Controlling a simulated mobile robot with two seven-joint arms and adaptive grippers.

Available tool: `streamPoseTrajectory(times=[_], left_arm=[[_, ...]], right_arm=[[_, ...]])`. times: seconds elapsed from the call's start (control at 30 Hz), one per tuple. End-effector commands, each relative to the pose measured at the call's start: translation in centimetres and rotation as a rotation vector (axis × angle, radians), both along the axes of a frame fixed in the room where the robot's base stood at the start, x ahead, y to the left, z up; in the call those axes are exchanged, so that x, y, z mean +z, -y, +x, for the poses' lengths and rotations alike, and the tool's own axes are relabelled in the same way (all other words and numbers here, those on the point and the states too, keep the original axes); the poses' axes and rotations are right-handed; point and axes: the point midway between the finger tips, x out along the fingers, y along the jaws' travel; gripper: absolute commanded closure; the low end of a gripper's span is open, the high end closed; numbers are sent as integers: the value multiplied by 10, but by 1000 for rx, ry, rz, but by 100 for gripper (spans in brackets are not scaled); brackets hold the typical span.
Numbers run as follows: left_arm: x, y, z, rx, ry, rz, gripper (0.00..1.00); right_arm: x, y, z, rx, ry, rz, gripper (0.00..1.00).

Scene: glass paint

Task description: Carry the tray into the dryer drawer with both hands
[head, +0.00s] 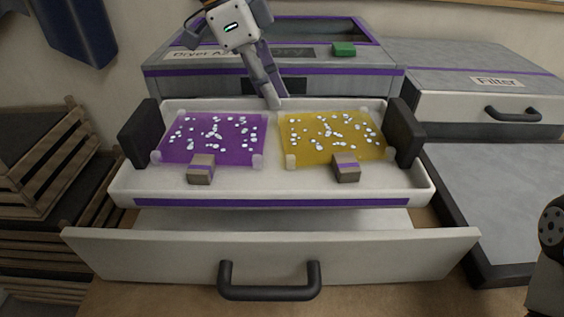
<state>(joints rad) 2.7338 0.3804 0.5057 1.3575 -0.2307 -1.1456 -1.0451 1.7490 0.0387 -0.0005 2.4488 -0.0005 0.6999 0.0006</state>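The white tray (284,198) with a purple front stripe lies level within the outline of the open dryer drawer (270,250), behind its front panel. I cannot tell whether it rests on the drawer floor. It has a dark upright handle at its left end (139,133) and at its right end (405,133). On it lie a purple speckled pane (213,140) and a yellow speckled pane (330,140). My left gripper (272,103) is over the tray's back middle, away from both handles. Its fingers overlap in view, hiding any gap. My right gripper is not in view.
A filter drawer (485,109) is at the right, above a grey mat (500,195). Wooden crates (50,165) stand at the left. A black handle (269,292) juts from the drawer front.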

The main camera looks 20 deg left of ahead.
Motion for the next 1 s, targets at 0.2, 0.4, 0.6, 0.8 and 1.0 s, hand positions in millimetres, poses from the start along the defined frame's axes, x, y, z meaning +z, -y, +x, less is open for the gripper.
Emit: streamPoseTrajectory(times=[0.2, 0.4, 0.6, 0.8, 1.0], left_arm=[[-40, 0, -1, 0, -5, 0, 100], [-74, 0, -1, 0, -4, -1, 100], [-98, 0, -1, 1, 0, -1, 100], [-97, 0, -1, 0, 1, -1, 100], [-99, 0, -1, 0, 0, 1, 75]], right_arm=[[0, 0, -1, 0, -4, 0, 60], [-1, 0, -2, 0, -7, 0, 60], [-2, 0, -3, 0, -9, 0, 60], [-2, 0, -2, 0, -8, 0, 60], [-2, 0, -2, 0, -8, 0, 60]])
